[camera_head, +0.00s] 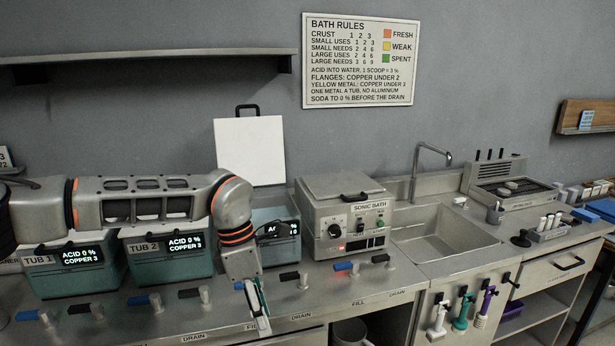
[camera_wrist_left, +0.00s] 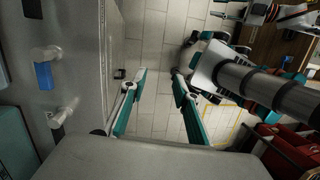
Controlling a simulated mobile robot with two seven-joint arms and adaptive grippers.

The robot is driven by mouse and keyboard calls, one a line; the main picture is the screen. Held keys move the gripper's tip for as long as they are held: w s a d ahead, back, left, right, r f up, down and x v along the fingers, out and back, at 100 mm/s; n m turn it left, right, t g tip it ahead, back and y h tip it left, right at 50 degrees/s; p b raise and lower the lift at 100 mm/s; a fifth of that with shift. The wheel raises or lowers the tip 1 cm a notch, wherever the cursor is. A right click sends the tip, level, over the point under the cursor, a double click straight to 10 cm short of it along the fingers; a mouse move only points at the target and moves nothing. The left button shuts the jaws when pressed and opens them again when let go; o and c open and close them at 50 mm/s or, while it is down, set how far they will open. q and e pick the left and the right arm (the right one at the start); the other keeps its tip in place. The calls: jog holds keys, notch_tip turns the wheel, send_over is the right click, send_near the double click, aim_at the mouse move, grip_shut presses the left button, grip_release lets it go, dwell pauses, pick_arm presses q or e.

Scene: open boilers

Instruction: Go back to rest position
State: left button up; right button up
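My left arm comes in from the left across the tubs. Its left gripper (camera_head: 258,312) hangs down at the front edge of the counter, below the third tub (camera_head: 278,236). In the left wrist view the two teal-and-grey fingers of this gripper (camera_wrist_left: 159,74) stand apart, with only floor between them. It is empty and open. My right gripper does not show clearly in either view. The arm hides parts of Tub 1 (camera_head: 70,278) and Tub 2 (camera_head: 165,262), whose displays both read acid 0 %, copper 3.
The sonic bath (camera_head: 347,218) stands right of the third tub, then the sink (camera_head: 440,238). Blue and black valve handles (camera_head: 345,267) line the counter front. A white lid panel (camera_head: 250,150) stands upright behind. In the left wrist view, open floor (camera_wrist_left: 160,40) lies beside the counter.

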pick_arm(q)
jog(key=s+d+f+n+g+h, duration=0.15)
jog(key=s+d+h, duration=0.25)
jog(key=s+d, duration=0.45)
jog(key=s+d+f+g+h, duration=0.1)
jog(key=s+d+g+h, duration=0.3)
jog(key=d, duration=0.7)
jog(key=s+d+r+n+t+h, duration=0.2)
jog(key=s+d+r+n+h, duration=0.2)
jog(key=d+r+n+h, duration=0.25)
jog(key=w+a+n+t+h, duration=0.45)
jog(key=w+n+t, duration=0.35)
jog(key=n+t, duration=0.6)
jog(key=w+a+f+n+t+y, duration=0.4)
jog(key=a+f+n+t+y, duration=0.3)
jog(key=a+f+n+y, duration=0.5)
jog(key=s+a+f+n+g+y, duration=0.2)
jog(key=s+a+f+n, duration=0.4)
jog(key=a+f, duration=0.5)
jog(key=s+a+f+n+g+y, duration=0.3)
jog(key=s+a+f+n+y, duration=0.2)
jog(key=s+a+f, duration=0.5)
notch_tip(320, 180, down, 5)
jog(key=shift+s+a+r+n, duration=0.1)
jog(key=shift+s+a+n, duration=0.35)
jog(key=shift+n, duration=0.75)
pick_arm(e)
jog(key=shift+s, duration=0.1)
